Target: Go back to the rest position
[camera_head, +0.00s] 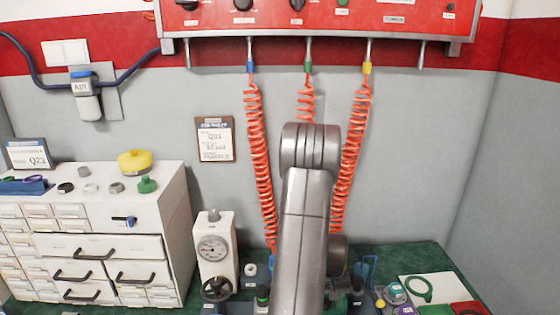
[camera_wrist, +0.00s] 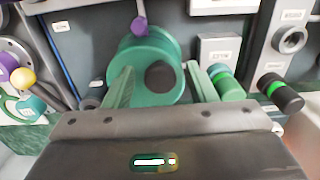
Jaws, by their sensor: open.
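My gripper (camera_wrist: 161,78) shows in the wrist view with its two fingers apart. A green round part (camera_wrist: 145,58) with a dark round centre lies beyond and between the fingers. I cannot tell whether the fingers touch it. In the head view my grey arm rises in the middle in front of the bench, and my gripper is hidden there.
The green bench (camera_head: 388,262) holds a gauge stand (camera_head: 213,247), small coloured parts and a white tray (camera_head: 440,283). A white drawer cabinet (camera_head: 155,206) stands left. Coiled orange hoses (camera_head: 258,155) hang from a red panel (camera_head: 330,18), close beside my arm.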

